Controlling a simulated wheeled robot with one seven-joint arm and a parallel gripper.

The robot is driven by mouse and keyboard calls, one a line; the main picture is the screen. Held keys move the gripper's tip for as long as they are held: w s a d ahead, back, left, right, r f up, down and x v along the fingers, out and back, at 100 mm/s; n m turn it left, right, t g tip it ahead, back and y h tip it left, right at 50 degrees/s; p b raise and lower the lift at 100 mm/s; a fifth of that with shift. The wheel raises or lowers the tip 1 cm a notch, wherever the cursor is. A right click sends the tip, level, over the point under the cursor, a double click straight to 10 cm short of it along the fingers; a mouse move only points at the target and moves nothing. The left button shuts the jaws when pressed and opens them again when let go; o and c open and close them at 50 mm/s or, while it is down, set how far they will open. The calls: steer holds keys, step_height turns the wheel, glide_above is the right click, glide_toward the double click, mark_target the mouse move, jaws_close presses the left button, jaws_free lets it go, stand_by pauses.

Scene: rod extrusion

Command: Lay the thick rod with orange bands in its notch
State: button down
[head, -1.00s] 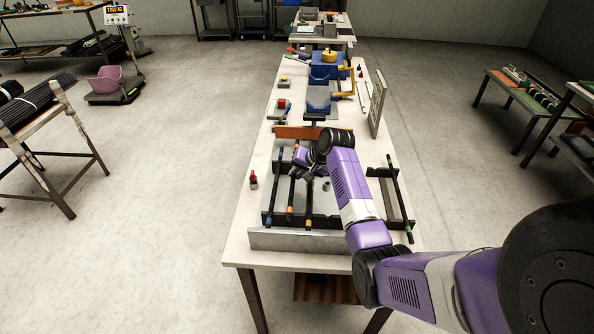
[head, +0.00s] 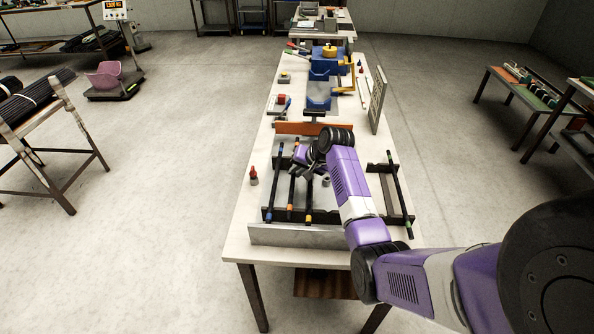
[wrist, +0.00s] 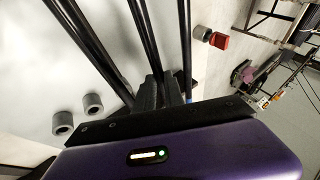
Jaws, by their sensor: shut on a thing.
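The rod with orange bands (head: 290,207) lies lengthwise on the rack on the table, between a blue-banded rod (head: 269,214) to its left and a yellow-banded rod (head: 308,217) to its right. Its near end is at the rack's dark front bar (head: 330,221); I cannot tell whether it is seated in a notch. My gripper (head: 295,167) is at the rod's far part, low over the rack, shut on it. In the wrist view my fingers (wrist: 160,92) are around a dark rod (wrist: 145,40), with other rods close on both sides. My wrist hides part of the far bar.
A green-banded rod (head: 398,192) lies on the right of the rack. Grey cylinders (wrist: 92,104) are near the gripper. An orange bar (head: 298,128) and a blue machine (head: 322,68) stand beyond.

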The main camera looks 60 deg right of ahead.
steer(key=c, duration=1.3)
jaws_free()
steer(key=shift+c, duration=0.2)
steer(key=v, duration=0.7)
steer(key=shift+s+r, duration=0.2)
steer(key=shift+r, duration=0.1)
